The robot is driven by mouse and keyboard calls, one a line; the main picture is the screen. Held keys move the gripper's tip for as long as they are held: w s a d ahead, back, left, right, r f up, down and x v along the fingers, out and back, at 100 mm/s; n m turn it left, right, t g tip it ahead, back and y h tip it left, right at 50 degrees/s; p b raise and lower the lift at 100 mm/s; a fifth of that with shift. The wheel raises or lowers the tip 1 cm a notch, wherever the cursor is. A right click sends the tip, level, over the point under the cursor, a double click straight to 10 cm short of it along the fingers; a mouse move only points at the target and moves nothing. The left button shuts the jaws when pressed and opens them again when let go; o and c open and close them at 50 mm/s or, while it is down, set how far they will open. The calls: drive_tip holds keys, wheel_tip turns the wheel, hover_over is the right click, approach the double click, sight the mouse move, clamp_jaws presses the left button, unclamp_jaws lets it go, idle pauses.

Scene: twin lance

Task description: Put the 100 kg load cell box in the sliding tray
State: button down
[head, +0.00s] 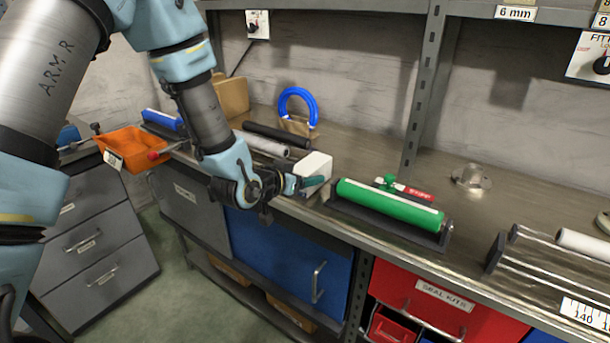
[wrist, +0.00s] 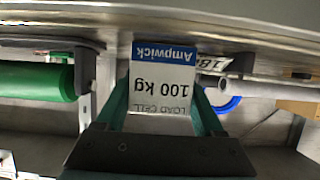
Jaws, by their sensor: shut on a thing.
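The 100 kg load cell box (head: 317,164) is white, near the front edge of the bench in the head view. In the wrist view the box (wrist: 160,85) shows its label upside down, with a blue Ampwick band. My gripper (head: 303,183) is shut on the box, with a teal finger on each side in the wrist view. I cannot tell whether the box touches the bench. An orange tray (head: 128,148) with a white tag is at the left end, beside a red-knobbed lever (head: 153,155); I cannot be sure that it is the sliding tray.
A green roller (head: 390,204) in a dark cradle lies just right of the box. Dark and pale rollers (head: 262,144) and a blue ring (head: 298,104) are to the left and behind. A rail frame (head: 545,265) is at right. A shelf post (head: 424,85) rises behind.

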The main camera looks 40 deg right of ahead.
drive_tip(key=shift+f, duration=0.15)
unclamp_jaws()
drive_tip(key=p+v, duration=1)
drive_tip(key=v, duration=0.2)
drive_tip(key=shift+r+p, duration=0.3)
drive_tip(key=shift+r, duration=0.05)
idle(0.3)
drive_tip(key=shift+w+f, duration=0.1)
